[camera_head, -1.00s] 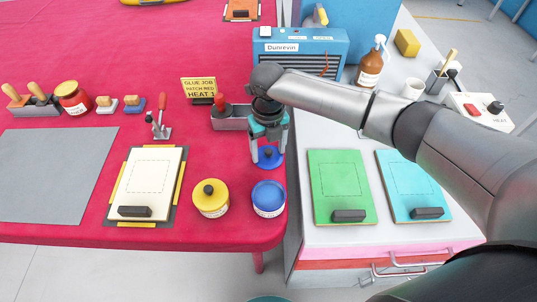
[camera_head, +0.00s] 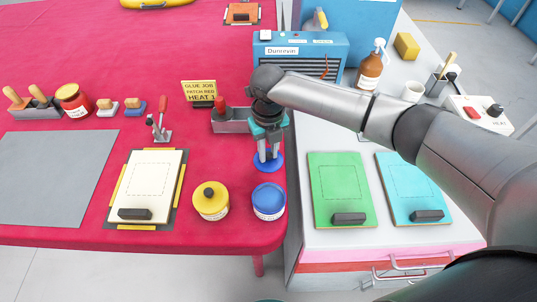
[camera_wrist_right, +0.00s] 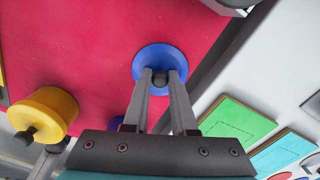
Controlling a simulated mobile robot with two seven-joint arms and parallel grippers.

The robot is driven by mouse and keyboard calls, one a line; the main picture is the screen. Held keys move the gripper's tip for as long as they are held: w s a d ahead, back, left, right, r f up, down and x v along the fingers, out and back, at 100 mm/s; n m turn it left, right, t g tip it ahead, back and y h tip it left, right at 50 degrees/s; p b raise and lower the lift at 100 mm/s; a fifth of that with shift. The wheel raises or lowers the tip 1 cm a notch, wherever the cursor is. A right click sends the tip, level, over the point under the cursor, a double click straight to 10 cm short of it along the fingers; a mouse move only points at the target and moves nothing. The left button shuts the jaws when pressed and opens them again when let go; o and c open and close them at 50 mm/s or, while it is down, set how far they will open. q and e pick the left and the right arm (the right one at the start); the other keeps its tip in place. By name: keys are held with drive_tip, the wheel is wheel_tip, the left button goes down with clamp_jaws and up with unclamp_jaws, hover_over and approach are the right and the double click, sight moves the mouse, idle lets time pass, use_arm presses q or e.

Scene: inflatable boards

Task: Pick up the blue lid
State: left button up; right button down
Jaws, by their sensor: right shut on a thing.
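The blue lid (camera_head: 277,163) is a flat disc with a dark knob, at the right edge of the red table, just behind the blue tin (camera_head: 268,201). My right gripper (camera_head: 268,157) reaches down over it and is shut on its knob. In the right wrist view the lid (camera_wrist_right: 152,58) shows beyond the fingertips (camera_wrist_right: 160,80), with the dark knob between them. I cannot tell whether the lid rests on the table or is slightly above it. My left gripper is out of view.
A yellow pot with a knobbed lid (camera_head: 211,202) stands left of the blue tin. A grey tray (camera_head: 231,126) is behind the gripper. Green (camera_head: 340,185) and cyan (camera_head: 412,182) boards lie on the white cabinet at right. A cream board (camera_head: 148,180) lies left.

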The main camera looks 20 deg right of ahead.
drive_tip(key=shift+s+f, duration=0.25)
drive_tip(key=shift+s, duration=0.05)
